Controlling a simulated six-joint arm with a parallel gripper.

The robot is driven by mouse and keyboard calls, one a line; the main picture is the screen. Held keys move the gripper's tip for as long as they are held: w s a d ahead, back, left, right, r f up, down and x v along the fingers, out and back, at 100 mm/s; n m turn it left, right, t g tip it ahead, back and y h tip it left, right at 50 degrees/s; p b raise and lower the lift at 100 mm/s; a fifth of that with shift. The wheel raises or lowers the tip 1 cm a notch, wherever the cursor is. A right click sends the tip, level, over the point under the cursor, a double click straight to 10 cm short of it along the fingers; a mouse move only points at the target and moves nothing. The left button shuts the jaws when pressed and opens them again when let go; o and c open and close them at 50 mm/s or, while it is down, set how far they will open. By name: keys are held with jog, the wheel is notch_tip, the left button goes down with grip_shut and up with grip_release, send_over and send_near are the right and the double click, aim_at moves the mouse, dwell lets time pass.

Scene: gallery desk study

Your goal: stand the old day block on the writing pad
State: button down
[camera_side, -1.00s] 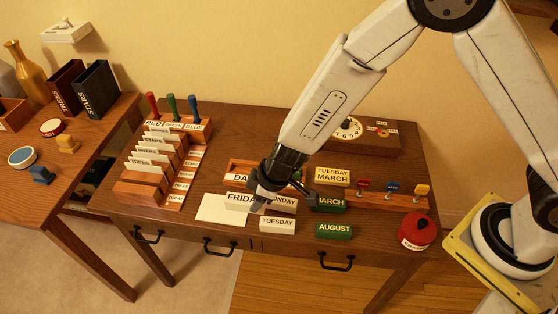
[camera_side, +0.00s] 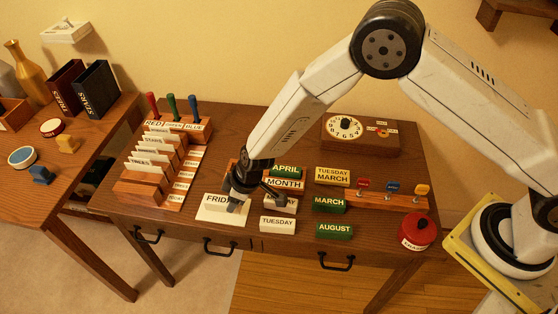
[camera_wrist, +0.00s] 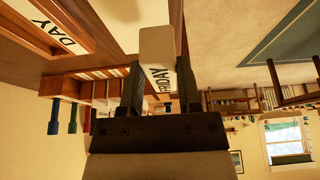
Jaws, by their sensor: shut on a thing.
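The old day block, a white block reading FRIDAY (camera_side: 215,201), is upright at the writing pad (camera_side: 208,216), a pale flat sheet near the desk's front edge. My gripper (camera_side: 237,203) is shut on the block from its right side. In the wrist view the block (camera_wrist: 157,45) sits between both fingers of my gripper (camera_wrist: 159,85), its lettering partly covered. Whether the block's base touches the pad or hangs just above it I cannot tell. The wooden DAY holder (camera_wrist: 62,35) shows in the wrist view; my gripper mostly hides it in the side view.
A MONTH holder (camera_side: 284,184) with a green APRIL block (camera_side: 285,170) stands right of my gripper. A white TUESDAY block (camera_side: 277,224) and green MARCH (camera_side: 328,205) and AUGUST (camera_side: 334,231) blocks lie nearby. A card rack (camera_side: 155,165) stands left of the pad.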

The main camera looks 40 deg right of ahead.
aim_at(228, 202)
jog(key=shift+w+a+f, duration=0.3)
jog(key=shift+w+f, duration=0.35)
jog(key=shift+f, duration=0.25)
jog(key=shift+w+a+f, duration=0.1)
jog(key=shift+w+f, duration=0.15)
jog(key=shift+f, duration=1.55)
jog(key=shift+f, duration=0.1)
jog(key=shift+c, duration=1.5)
grip_release()
jog(key=v, duration=1.2)
